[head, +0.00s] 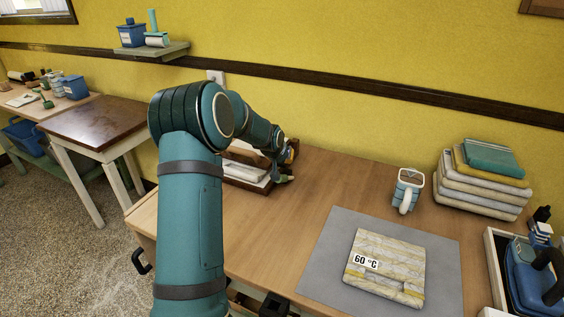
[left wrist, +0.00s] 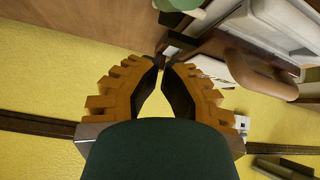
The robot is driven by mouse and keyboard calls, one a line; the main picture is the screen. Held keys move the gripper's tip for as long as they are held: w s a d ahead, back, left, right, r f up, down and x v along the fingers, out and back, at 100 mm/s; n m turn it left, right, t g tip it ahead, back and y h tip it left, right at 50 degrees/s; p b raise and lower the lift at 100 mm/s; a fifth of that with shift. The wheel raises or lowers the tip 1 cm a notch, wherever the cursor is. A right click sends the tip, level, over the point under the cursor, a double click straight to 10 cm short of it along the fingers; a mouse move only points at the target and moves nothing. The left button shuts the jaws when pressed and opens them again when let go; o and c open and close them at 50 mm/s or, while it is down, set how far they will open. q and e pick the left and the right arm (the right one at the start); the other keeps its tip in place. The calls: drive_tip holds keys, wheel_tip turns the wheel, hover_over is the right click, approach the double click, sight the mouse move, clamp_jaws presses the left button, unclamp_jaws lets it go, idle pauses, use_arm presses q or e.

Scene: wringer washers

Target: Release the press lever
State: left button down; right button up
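The press (head: 243,170) stands on the wooden table against the yellow wall, mostly hidden behind my left arm. Pale, flat layers show in it. A small green piece (head: 283,179), perhaps the end of the lever, sticks out at its right. My left gripper (head: 284,158) is right beside the press. In the left wrist view, the orange and black fingers (left wrist: 164,66) come close together at their tips. A dark bar-like part and a green rounded part (left wrist: 180,4) lie just beyond them. I cannot tell whether the tips hold anything.
A marbled folded cloth (head: 388,265) with a 60 °C label lies on a grey mat (head: 325,265). A tray with blue items (head: 530,275) is at right. The table's middle is clear.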

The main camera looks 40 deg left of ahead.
use_arm(q)
drive_tip(key=s+d+r, duration=0.2)
drive_tip(key=s+d, duration=0.1)
drive_tip(key=s, duration=0.5)
drive_tip(key=shift+s+d+r, duration=0.2)
drive_tip(key=shift+s+d, duration=0.05)
drive_tip(key=shift+d, duration=0.05)
drive_tip(key=shift+r+p, duration=0.1)
drive_tip(key=shift+p, duration=0.25)
